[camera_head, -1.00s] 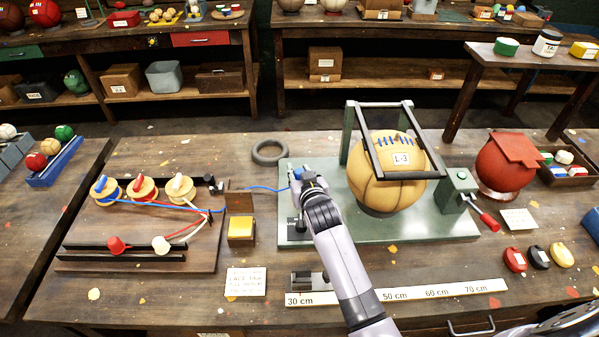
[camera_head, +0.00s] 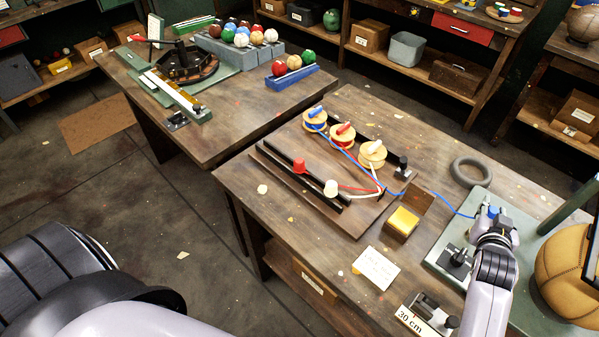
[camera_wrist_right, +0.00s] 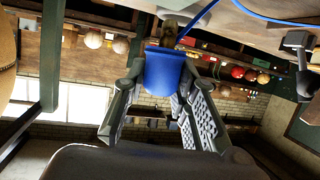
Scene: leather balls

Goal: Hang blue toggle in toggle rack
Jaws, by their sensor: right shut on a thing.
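My right gripper (camera_head: 490,214) is over the green base of the ball stand, shut on the blue toggle. The blue toggle (camera_wrist_right: 165,72) sits between the ridged fingers in the right wrist view. Its blue lace (camera_head: 445,203) runs left to the lace board (camera_head: 290,205). The toggle rack (camera_head: 268,160) is the dark rail along the board's near left edge. A red toggle (camera_head: 299,165) and a white toggle (camera_head: 331,188) are at the rack, with red and white laces leading off. My left gripper is not in view.
Three lace spools (camera_head: 342,134) stand along the board's back. A yellow block (camera_head: 403,221) in a wooden holder and a white card (camera_head: 376,268) lie between board and ball stand. A tan ball (camera_head: 567,262) is at the right. A grey ring (camera_head: 471,172) lies behind.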

